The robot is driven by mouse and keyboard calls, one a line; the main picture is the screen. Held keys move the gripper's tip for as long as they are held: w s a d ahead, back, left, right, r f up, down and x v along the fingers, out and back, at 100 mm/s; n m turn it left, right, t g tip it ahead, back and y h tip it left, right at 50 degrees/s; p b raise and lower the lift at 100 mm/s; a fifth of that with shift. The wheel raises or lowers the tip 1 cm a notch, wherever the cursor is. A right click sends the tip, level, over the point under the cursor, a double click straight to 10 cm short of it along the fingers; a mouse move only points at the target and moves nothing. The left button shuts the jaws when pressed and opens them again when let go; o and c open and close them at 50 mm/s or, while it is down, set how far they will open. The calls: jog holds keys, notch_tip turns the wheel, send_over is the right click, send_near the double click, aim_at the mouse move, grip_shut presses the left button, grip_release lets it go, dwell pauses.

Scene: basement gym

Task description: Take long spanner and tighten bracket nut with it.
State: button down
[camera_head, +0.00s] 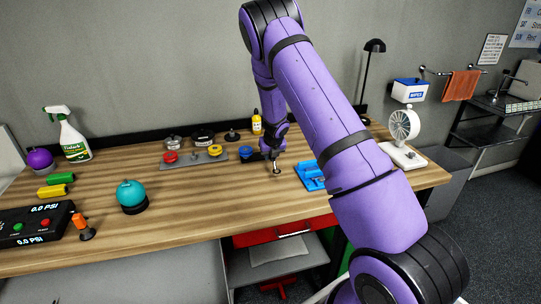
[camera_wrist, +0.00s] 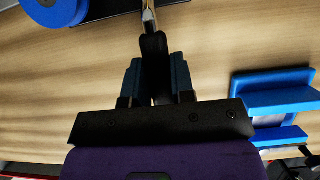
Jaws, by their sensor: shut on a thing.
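My gripper (camera_head: 275,158) is above the middle of the wooden workbench. In the wrist view its fingers (camera_wrist: 156,85) are shut on a tool with a black handle and a metal shaft, which I take to be the long spanner (camera_wrist: 153,50). The shaft runs out of the top of the wrist view, so its far end is hidden there. A blue bracket-like piece (camera_head: 310,176) lies just right of my gripper; it also shows at the right of the wrist view (camera_wrist: 275,98). I cannot make out a nut on it.
A round blue piece (camera_head: 246,153) is left of my gripper. A teal knob (camera_head: 131,193) and small white fan (camera_head: 404,128) stand farther off.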

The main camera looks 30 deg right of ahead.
jog(key=shift+f, duration=1)
dwell(0.9)
jog(key=shift+w+a+m+h, duration=0.2)
jog(key=shift+a+m+h, duration=0.1)
jog(key=shift+a+m, duration=0.3)
jog(key=shift+w+a+m, duration=0.25)
jog(key=shift+a+m, duration=0.15)
jog(key=shift+m, duration=0.4)
jog(key=shift+w+a+m+g+h, duration=0.15)
jog(key=shift+a+m+g+h, duration=0.15)
jog(key=shift+a+h, duration=0.1)
jog(key=shift+w+a+m+h, duration=0.3)
jog(key=shift+w+a+m, duration=0.2)
jog(key=shift+m, duration=0.6)
jog(key=shift+d, duration=0.1)
